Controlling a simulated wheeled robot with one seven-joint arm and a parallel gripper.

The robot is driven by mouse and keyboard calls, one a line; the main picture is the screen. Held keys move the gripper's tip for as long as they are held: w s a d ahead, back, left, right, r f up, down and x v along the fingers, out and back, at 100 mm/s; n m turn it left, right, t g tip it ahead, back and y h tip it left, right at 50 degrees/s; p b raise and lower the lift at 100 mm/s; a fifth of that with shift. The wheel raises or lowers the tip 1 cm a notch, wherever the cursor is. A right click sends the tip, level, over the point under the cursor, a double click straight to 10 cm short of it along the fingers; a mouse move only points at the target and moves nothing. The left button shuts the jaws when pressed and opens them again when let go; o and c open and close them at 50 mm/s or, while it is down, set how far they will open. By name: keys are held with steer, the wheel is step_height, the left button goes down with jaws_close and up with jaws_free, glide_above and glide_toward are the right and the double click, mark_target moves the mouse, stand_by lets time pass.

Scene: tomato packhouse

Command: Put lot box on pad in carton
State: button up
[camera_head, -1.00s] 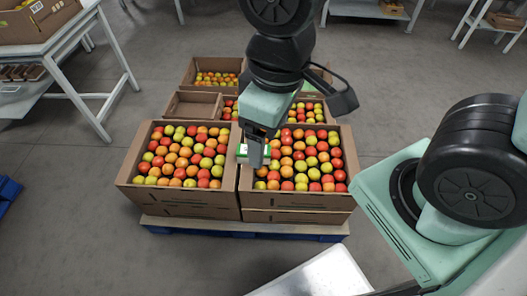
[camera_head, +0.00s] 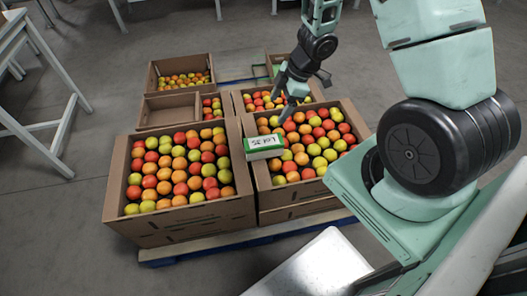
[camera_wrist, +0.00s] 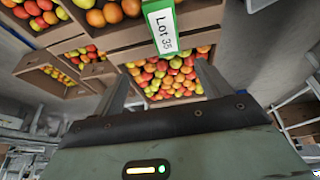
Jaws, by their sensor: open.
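The lot box (camera_head: 264,143) is small, green and white, with a printed label on top. It lies at the left side of the front right carton (camera_head: 305,190), by the carton's left wall and the tomatoes. In the wrist view the box (camera_wrist: 163,28) reads "Lot 35". I cannot make out a separate pad under it. My gripper (camera_head: 285,117) is open and empty, above and behind the box in the head view. In the wrist view its two fingers (camera_wrist: 163,76) stand wide apart, with the box beyond them and tomatoes between.
A second tomato carton (camera_head: 180,222) stands directly left. Smaller cartons (camera_head: 167,110) stand behind, one partly empty. All sit on a blue-edged pallet (camera_head: 200,250). A white table (camera_head: 40,130) stands at the left. Grey floor is clear between table and cartons.

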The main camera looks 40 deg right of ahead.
mark_target(264, 141)
steer(key=b+x, duration=0.2)
steer(key=x, duration=0.2)
steer(key=s+b+x, duration=0.1)
steer(key=b+x, duration=0.1)
steer(key=x, duration=0.2)
steer(key=b+x, duration=0.1)
steer(key=x, duration=0.3)
steer(key=shift+s+d+f+b, duration=0.25)
steer(key=shift+s+f+b, duration=0.1)
steer(key=shift+f+b, duration=0.1)
steer(key=shift+b+x, duration=1.25)
steer(key=shift+x, duration=1.6)
steer(key=shift+a+f, duration=0.1)
steer(key=shift+f, duration=0.15)
steer(key=c, duration=1.2)
steer(key=shift+c, duration=0.4)
steer(key=shift+r, duration=0.15)
